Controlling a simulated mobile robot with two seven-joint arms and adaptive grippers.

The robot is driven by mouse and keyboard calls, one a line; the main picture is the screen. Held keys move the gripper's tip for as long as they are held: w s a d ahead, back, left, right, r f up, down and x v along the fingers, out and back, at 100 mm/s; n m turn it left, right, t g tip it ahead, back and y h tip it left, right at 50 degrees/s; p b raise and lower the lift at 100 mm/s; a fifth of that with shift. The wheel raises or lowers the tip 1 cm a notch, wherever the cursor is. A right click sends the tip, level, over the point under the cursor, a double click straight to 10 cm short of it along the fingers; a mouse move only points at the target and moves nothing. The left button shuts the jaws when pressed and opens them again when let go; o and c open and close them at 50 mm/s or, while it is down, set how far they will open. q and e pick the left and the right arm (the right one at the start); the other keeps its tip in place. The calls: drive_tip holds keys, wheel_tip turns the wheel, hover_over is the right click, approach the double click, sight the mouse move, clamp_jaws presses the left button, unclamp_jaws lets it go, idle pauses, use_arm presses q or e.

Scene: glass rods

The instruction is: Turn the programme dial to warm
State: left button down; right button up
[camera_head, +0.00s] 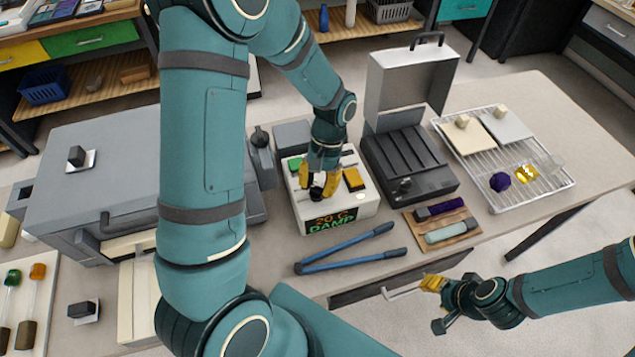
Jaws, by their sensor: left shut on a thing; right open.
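The white box-shaped unit (350,208) stands mid-table with a dark display (333,221) on its front. The display shows an orange line like "20 C" and a green line that reads "DAMP". The dark programme dial (316,194) sits on its top near the front. My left gripper (318,188) reaches down from above with yellow fingers shut on the dial, partly hiding it. My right gripper (434,303) is open and empty beyond the table's front edge, at the lower right.
Blue-handled tongs (345,250) lie in front of the unit. An open dark case (410,165) and a wire rack (485,170) stand to the right. A large grey machine (110,185) stands left, partly behind my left arm.

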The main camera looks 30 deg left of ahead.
use_arm(q)
drive_tip(key=shift+s+f, duration=0.1)
idle(0.4)
drive_tip(key=c, duration=0.6)
unclamp_jaws()
drive_tip(key=v, duration=1.2)
drive_tip(key=shift+d, duration=0.1)
